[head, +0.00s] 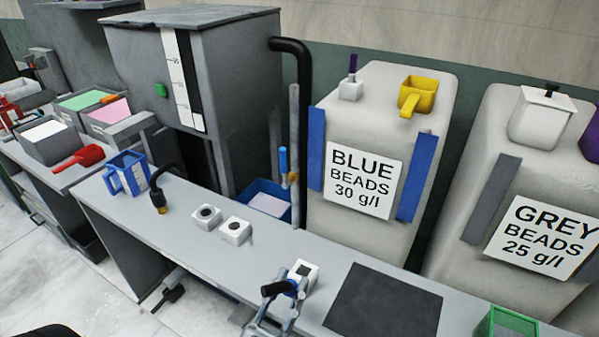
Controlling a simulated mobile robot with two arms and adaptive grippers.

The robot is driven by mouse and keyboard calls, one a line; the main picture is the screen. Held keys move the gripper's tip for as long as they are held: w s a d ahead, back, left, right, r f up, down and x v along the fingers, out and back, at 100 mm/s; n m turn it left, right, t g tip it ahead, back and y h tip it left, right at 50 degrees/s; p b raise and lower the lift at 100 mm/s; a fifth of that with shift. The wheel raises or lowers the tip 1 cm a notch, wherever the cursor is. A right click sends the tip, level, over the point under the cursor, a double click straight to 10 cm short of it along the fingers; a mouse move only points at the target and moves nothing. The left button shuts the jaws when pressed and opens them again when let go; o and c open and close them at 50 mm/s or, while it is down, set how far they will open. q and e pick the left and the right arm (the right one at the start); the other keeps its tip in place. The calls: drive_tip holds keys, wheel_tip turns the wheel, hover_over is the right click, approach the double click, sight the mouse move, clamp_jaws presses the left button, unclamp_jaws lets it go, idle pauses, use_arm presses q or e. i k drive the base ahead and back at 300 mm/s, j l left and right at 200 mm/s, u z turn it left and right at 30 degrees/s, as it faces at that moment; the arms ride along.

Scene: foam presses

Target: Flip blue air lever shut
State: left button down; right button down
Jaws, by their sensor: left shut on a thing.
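The blue air lever (283,160) stands upright beside the thin grey vertical pipe (294,125), above a small brass valve body (291,178). My left gripper (284,294) is low in the head view, over the front edge of the bench, well apart from the lever. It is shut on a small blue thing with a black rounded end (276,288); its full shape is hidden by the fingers. A white box with a dark top patch (303,271) sits just behind the gripper. My right gripper is not in view.
Two white button boxes (235,231), a blue jug (127,174) and a black hose with a brass end (158,197) are on the bench. A blue bin (262,190) sits by the pipe. A dark mat (385,302) lies right. The blue beads sack (385,90) stands behind.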

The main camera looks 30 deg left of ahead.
sight(282, 151)
drive_tip(key=u, duration=1.65)
drive_tip(key=k+l, duration=0.1)
drive_tip(key=k, duration=0.6)
